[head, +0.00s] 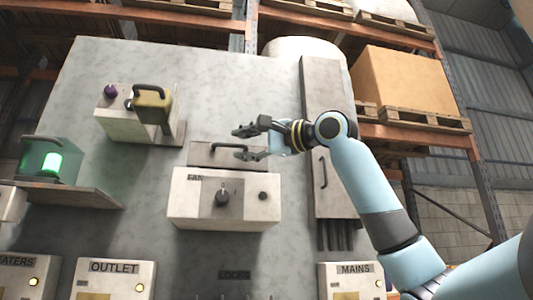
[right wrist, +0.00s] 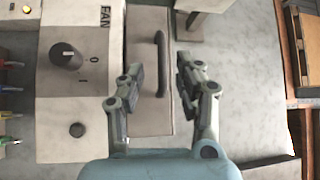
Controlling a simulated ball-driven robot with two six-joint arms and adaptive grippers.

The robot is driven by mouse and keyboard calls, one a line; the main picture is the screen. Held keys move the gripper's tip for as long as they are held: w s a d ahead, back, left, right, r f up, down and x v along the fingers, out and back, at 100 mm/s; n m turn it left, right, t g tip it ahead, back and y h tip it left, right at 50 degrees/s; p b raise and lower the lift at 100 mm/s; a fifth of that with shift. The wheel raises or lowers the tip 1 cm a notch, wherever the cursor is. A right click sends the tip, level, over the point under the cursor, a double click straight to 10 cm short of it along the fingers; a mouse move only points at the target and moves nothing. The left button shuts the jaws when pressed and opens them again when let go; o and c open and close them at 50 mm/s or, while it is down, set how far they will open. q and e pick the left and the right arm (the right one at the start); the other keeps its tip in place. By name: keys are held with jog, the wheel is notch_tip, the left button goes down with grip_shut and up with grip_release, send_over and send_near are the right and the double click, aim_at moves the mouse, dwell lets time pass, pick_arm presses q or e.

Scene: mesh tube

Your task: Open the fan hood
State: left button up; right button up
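The fan hood is a grey-brown flap (head: 199,158) with a dark bar handle (head: 214,145), set along the top of the white FAN box (head: 187,214). In the right wrist view the hood (right wrist: 147,118) lies beside the box, and its handle (right wrist: 161,63) shows between my fingertips. My right gripper (head: 244,144) is open and empty at the right end of the hood. Its fingers (right wrist: 158,75) stand on either side of the handle, with gaps visible; depth to the handle is hard to tell. My left gripper is not in view.
The FAN box has a dark knob (head: 222,198). A tall grey cover with a handle (head: 322,172) stands just right of my gripper. A box with a yellowish handled part (head: 152,105) is upper left. A green lamp (head: 53,164) sits on a shelf. OUTLET (head: 114,275) and MAINS (head: 352,280) boxes are below.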

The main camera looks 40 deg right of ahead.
jog(key=b+v, duration=0.2)
jog(key=v, duration=0.2)
jog(key=shift+s+d+f, duration=0.1)
jog(key=shift+s+d, duration=0.15)
jog(key=shift+d, duration=0.1)
